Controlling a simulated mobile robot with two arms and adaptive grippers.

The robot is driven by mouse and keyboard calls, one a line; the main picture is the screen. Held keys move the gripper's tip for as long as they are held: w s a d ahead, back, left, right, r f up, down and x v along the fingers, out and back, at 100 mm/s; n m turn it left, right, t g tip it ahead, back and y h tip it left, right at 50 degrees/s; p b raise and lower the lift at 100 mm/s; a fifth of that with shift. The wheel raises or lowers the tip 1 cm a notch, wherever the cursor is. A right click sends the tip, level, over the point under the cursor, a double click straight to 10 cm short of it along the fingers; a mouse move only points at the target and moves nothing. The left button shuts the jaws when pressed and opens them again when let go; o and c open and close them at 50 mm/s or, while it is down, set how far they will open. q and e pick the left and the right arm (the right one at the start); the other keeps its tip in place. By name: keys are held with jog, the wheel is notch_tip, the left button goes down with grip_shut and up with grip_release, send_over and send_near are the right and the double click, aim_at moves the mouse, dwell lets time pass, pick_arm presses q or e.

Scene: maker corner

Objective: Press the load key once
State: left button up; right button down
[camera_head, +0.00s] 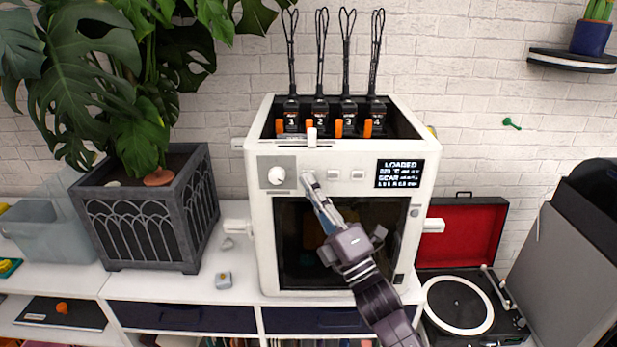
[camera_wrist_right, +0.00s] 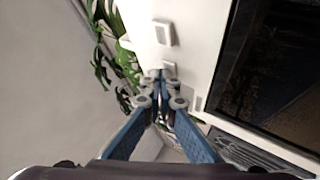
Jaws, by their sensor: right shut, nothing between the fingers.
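A white machine (camera_head: 347,224) stands on the shelf top with a knob (camera_head: 277,175), a row of small white keys and a lit display (camera_head: 400,173) whose top line reads LOADED. Two keys show clear, a middle key (camera_head: 333,174) and a right key (camera_head: 358,174); their labels are too small to read. My right gripper (camera_head: 308,179) is shut and empty, its tips at the panel just right of the knob, over the left end of the row. In the wrist view the tips (camera_wrist_right: 160,80) are close to a white key (camera_wrist_right: 168,66); contact cannot be told.
Several numbered black units with orange levers (camera_head: 339,128) and tall wire loops top the machine. A plant in a dark planter (camera_head: 147,215) stands left. A turntable (camera_head: 462,305) and red-lined case (camera_head: 468,232) are right. A small grey block (camera_head: 223,281) lies in front.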

jog(key=shift+s, duration=0.1)
dwell(0.3)
jog(key=shift+s+p, duration=0.3)
jog(key=shift+s, duration=0.4)
jog(key=s+p, duration=0.1)
jog(key=s, duration=0.4)
jog(key=shift+p, duration=0.35)
